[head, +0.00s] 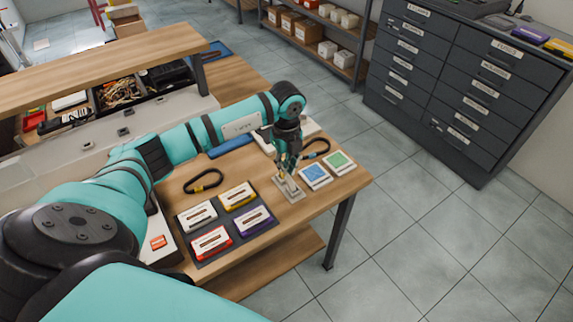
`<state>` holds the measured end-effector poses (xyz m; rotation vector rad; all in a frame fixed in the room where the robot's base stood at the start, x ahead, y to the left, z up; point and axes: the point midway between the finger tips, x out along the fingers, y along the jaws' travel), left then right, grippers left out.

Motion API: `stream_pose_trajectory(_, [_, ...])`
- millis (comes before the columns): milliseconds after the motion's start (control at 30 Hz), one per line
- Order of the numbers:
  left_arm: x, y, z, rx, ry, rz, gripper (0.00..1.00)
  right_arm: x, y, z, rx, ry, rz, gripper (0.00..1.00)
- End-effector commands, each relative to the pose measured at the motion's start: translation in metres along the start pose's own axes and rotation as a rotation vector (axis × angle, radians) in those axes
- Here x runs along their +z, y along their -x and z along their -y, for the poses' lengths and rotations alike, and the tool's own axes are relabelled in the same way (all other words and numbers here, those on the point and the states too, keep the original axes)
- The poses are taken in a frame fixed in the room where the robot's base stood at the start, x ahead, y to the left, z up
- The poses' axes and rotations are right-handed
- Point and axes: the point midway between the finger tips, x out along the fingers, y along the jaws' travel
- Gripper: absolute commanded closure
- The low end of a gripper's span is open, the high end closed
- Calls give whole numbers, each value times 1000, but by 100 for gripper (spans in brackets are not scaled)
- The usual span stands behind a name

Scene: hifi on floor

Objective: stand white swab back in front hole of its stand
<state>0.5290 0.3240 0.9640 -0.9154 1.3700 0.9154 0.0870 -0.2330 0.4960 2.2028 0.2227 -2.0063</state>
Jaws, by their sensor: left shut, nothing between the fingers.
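The small pale stand (291,196) sits on the wooden bench near its right end. My left gripper (284,175) points down right over the stand, with its fingers shut and nothing held. The fingers cover part of the stand, and its holes are too small to tell apart. I cannot make out the white swab for certain at this size; whether it is in the stand or behind the fingers cannot be told. My right gripper is not in view.
Several cassettes lie on a dark mat (219,247) left of the stand. A blue card (314,175) and a green card (339,161) lie close on its right. Black loops (204,186) lie on the bench. A dark drawer cabinet (460,80) stands beyond open floor.

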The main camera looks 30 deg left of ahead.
Motion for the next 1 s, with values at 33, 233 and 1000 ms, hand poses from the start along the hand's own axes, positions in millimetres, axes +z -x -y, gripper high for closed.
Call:
stream_pose_trajectory(33, [0, 0, 0, 0, 0, 0, 100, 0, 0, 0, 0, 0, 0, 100])
stream_pose_trajectory(233, [0, 0, 0, 0, 0, 0, 100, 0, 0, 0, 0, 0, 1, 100])
stream_pose_trajectory(1000, [0, -8, 0, 0, 0, 0, 100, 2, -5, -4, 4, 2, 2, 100])
